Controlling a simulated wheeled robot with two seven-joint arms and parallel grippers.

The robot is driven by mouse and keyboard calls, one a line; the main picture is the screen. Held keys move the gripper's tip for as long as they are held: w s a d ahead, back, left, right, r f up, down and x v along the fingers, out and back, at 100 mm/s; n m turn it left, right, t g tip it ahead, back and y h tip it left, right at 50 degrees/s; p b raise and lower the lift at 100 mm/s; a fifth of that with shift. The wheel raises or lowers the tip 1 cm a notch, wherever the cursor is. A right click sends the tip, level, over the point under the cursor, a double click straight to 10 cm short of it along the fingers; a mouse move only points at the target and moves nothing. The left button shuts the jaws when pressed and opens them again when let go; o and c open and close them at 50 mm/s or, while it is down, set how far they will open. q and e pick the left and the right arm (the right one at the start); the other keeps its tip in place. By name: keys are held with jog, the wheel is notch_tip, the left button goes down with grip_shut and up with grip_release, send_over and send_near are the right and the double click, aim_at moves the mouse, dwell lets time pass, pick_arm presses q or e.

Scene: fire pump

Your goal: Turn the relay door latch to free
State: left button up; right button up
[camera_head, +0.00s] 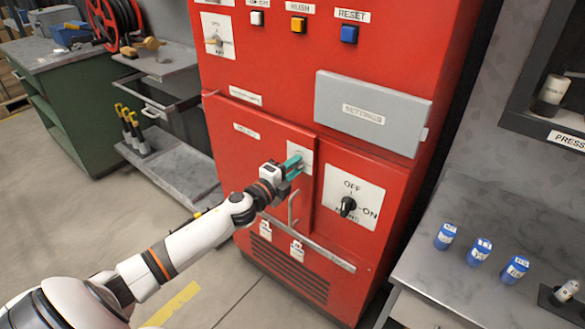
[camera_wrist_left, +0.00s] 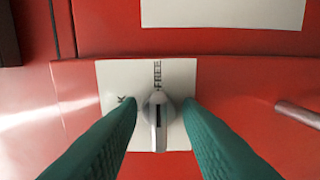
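The relay door latch (camera_wrist_left: 158,115) is a small grey knob on a white plate (camera_wrist_left: 110,75) fixed to the red relay door (camera_head: 251,140). In the left wrist view its pointer is upright and lines up with the word FREE; part of another label shows to its left. My left gripper (camera_head: 294,163) is at the latch plate in the head view. In the left wrist view its two green fingers (camera_wrist_left: 158,112) stand on either side of the knob, with gaps between them and it. The right gripper is not in view.
A door handle (camera_head: 292,208) stands out just below the gripper. The OFF/ON/HAND switch (camera_head: 348,206) is to the right, and a grey SETTINGS cover (camera_head: 372,112) is above. A grey bench (camera_head: 450,270) with blue cylinders stands at the right.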

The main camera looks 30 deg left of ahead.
pick_arm(q)
jog(key=s+b, duration=0.1)
jog(key=s, duration=1.1)
jog(key=shift+a, duration=0.45)
